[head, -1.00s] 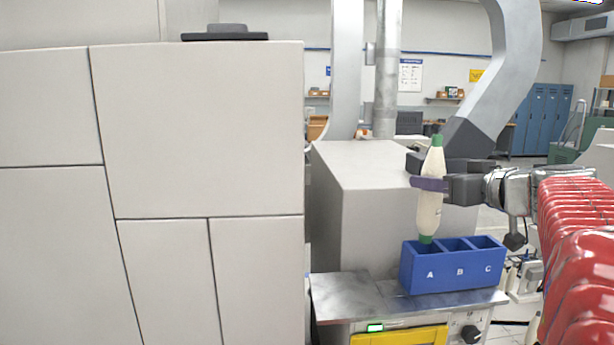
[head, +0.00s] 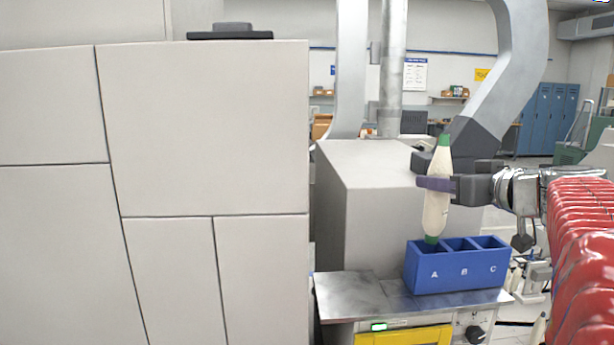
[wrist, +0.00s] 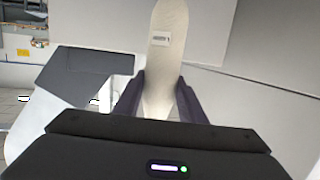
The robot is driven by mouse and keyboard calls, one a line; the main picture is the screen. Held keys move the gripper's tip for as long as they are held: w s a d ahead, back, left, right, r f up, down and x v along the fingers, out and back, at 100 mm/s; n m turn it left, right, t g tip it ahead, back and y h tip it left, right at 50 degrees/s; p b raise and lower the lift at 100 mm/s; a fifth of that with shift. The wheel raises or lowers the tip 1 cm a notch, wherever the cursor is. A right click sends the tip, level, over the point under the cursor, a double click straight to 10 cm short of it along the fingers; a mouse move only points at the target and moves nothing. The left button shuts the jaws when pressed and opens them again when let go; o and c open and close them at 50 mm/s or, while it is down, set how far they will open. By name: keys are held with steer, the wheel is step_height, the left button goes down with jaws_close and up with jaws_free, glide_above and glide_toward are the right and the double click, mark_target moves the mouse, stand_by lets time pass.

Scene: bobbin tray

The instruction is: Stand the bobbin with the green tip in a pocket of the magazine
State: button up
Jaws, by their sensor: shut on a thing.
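The cream bobbin (head: 437,205) with green ends is upright in the head view, tilted slightly. My gripper (head: 435,184) is shut on it around its middle. The blue magazine (head: 457,275) has pockets marked A, B and C and stands on a metal surface below. The bobbin's lower green end is at the opening of pocket A; I cannot tell how far inside it is. In the wrist view the bobbin (wrist: 166,50) stands between the two dark fingers of my gripper (wrist: 160,95), with a small label on its side. Its green ends do not show there.
The metal ledge (head: 350,298) has clear room left of the magazine. A large pale cabinet (head: 200,130) fills the left side. A grey box-shaped housing (head: 365,200) stands behind the magazine, with grey ducts (head: 510,75) above.

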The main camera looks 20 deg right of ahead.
mark_target(437, 232)
steer(key=shift+f, duration=5.45)
stand_by(0.4)
steer(key=o, duration=1.2)
steer(key=shift+v, duration=6.9)
